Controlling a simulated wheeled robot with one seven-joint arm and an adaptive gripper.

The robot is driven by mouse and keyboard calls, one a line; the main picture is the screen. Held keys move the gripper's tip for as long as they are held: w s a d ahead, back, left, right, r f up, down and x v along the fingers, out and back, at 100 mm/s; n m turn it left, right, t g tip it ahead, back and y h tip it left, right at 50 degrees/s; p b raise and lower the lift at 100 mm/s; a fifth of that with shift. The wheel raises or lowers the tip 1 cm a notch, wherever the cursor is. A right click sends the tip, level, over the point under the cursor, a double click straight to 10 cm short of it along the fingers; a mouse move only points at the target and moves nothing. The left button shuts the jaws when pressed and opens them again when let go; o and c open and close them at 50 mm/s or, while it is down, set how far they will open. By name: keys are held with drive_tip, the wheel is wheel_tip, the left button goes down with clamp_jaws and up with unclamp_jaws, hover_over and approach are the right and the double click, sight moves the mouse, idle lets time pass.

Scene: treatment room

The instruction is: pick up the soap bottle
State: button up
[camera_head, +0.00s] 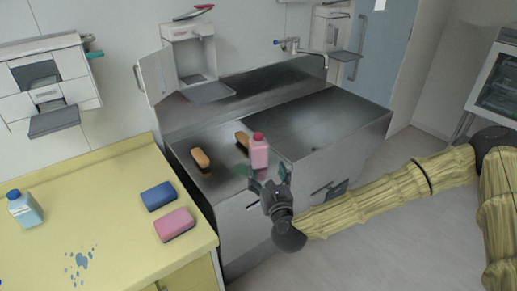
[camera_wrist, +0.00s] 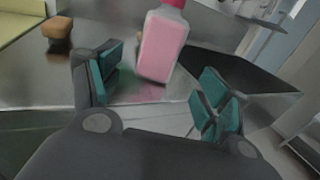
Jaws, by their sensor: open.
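A pink soap bottle (camera_head: 259,152) with a red cap stands on the metal counter near its front edge. In the wrist view the pink bottle (camera_wrist: 161,45) shows ahead of the fingers, its cap cut by the top edge. My gripper (camera_head: 270,184) is open and empty, just in front of the bottle and apart from it as far as I can tell. In the wrist view my gripper's teal-padded fingers (camera_wrist: 157,88) are spread, with the bottle between and beyond them. A second bottle, light blue with a dark blue cap (camera_head: 25,209), stands on the yellow counter at left.
Two orange-brown sponges (camera_head: 200,159) lie on the metal counter (camera_head: 222,185), one close behind the bottle. Blue (camera_head: 158,196) and pink (camera_head: 175,225) sponges lie on the yellow counter (camera_head: 112,187). A sink faucet (camera_head: 300,47) and a wall dispenser (camera_head: 190,55) are behind.

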sight(261, 159)
drive_tip(key=shift+w+a+r, duration=0.15)
drive_tip(key=shift+w+r, duration=0.2)
drive_tip(key=shift+w, duration=0.1)
drive_tip(key=shift+w+a+r+p, duration=0.1)
drive_tip(key=shift+a+r+p, duration=0.15)
drive_tip(key=shift+p, duration=0.1)
drive_tip(key=x, duration=0.3)
drive_tip(key=shift+w+a+f+p, duration=0.15)
drive_tip(key=shift+w+f+p, duration=0.05)
drive_tip(key=shift+f+p, duration=0.2)
drive_tip(key=shift+w+r, duration=0.2)
drive_tip(key=shift+w, duration=0.1)
drive_tip(key=shift+p+x, duration=1)
drive_tip(key=shift+x, duration=0.85)
drive_tip(key=c, duration=1.5)
